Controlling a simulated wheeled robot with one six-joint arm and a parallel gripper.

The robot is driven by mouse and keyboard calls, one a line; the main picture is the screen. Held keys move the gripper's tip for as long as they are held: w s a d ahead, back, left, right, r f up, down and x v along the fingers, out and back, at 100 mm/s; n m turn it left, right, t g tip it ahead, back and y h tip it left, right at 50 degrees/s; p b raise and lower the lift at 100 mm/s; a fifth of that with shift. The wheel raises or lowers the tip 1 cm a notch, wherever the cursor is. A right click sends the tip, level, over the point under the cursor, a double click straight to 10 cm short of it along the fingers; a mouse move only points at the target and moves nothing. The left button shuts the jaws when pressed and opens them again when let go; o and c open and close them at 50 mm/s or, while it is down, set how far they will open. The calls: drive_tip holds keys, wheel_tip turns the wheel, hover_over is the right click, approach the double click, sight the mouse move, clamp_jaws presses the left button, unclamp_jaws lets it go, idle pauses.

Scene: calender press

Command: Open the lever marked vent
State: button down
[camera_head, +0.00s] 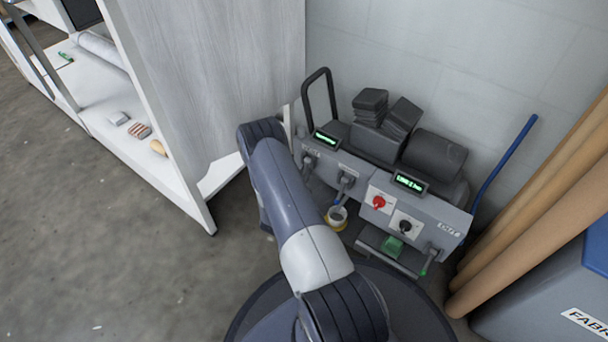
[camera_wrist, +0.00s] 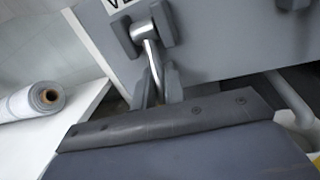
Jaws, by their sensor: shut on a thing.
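The lever marked vent is close up in the wrist view, with a bright metal rod (camera_wrist: 151,55) hanging down from a dark grey pivot on a grey panel. A label beginning with "V" (camera_wrist: 118,3) is cut off at the top edge. My gripper (camera_wrist: 159,88) has its two dark fingers either side of the rod's lower part and is shut on it. The rod's lower end is hidden between the fingers and behind my gripper's body. In the head view, a lever (camera_head: 308,165) shows at the machine's left end, beside my arm, which hides my gripper.
The machine's panel holds another lever (camera_head: 345,182), a red knob (camera_head: 379,202), a black knob (camera_head: 405,226) and a lever at the right (camera_head: 430,260). A white shelf unit (camera_head: 205,80) stands close at left. Brown rolls (camera_head: 540,205) lean at right. Open floor lies left.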

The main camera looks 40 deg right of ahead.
drive_tip(key=shift+r, duration=0.1)
drive_tip(key=y+p, duration=0.1)
drive_tip(key=a+r+g+y+p, duration=0.1)
drive_tip(key=p, duration=0.1)
drive_tip(key=shift+s, duration=0.15)
drive_tip(key=y+p, duration=0.1)
drive_tip(key=r+g+y+p, duration=0.1)
drive_tip(key=shift+s+a+m+y, duration=0.15)
drive_tip(key=shift+a+m+y, duration=0.15)
drive_tip(key=shift+m, duration=0.1)
drive_tip(key=shift+s+a+r+m+g+y+p, duration=0.15)
drive_tip(key=shift+r+g+y+p, duration=0.3)
drive_tip(key=shift+y+p, duration=0.45)
drive_tip(key=shift+w+a+r+m+g+y+p, duration=0.1)
drive_tip(key=shift+a+r+g+y+p, duration=0.15)
drive_tip(key=shift+g+y+p, duration=0.6)
drive_tip(key=shift+s+a+r+m+g+y+p, duration=0.15)
drive_tip(key=shift+r+y+p, duration=0.3)
drive_tip(key=shift+y, duration=0.9)
drive_tip(key=c, duration=1.5)
unclamp_jaws()
